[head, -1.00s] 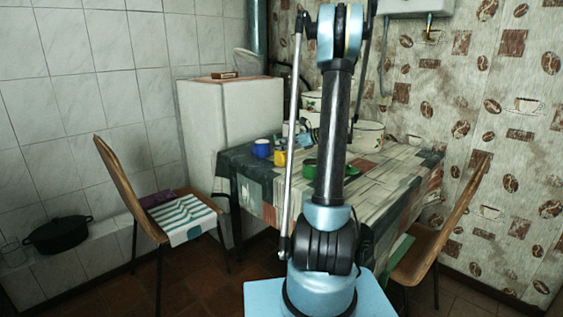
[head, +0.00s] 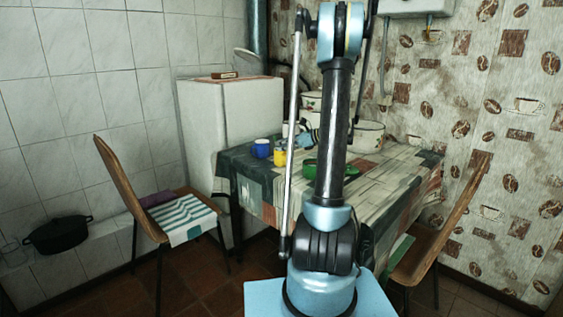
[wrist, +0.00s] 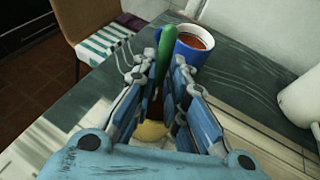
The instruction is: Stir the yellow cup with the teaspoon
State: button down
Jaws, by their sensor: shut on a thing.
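The yellow cup (head: 280,158) stands on the table beside the blue cup (head: 262,148). In the wrist view, part of the yellow cup (wrist: 150,132) shows below and between the fingers of my gripper (wrist: 163,78), which hide most of it. My gripper is shut on the teaspoon, whose green handle (wrist: 164,52) sticks out past the fingertips. The bowl of the teaspoon is hidden, so I cannot tell whether it is inside the cup. In the head view my gripper is small and partly hidden behind my arm.
The blue cup (wrist: 194,46) holds brown liquid and stands close beyond the fingertips. A green dish (head: 311,168) and a white pot (head: 368,136) are on the table (head: 385,185). Chairs stand left (head: 123,180) and right (head: 440,230). The front right tabletop is clear.

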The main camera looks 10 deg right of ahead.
jog(key=shift+r, duration=0.1)
notch_tip(320, 180, up, 7)
dwell(1.2)
jog(key=shift+r, duration=0.1)
dwell(0.5)
jog(key=shift+r, duration=1.9)
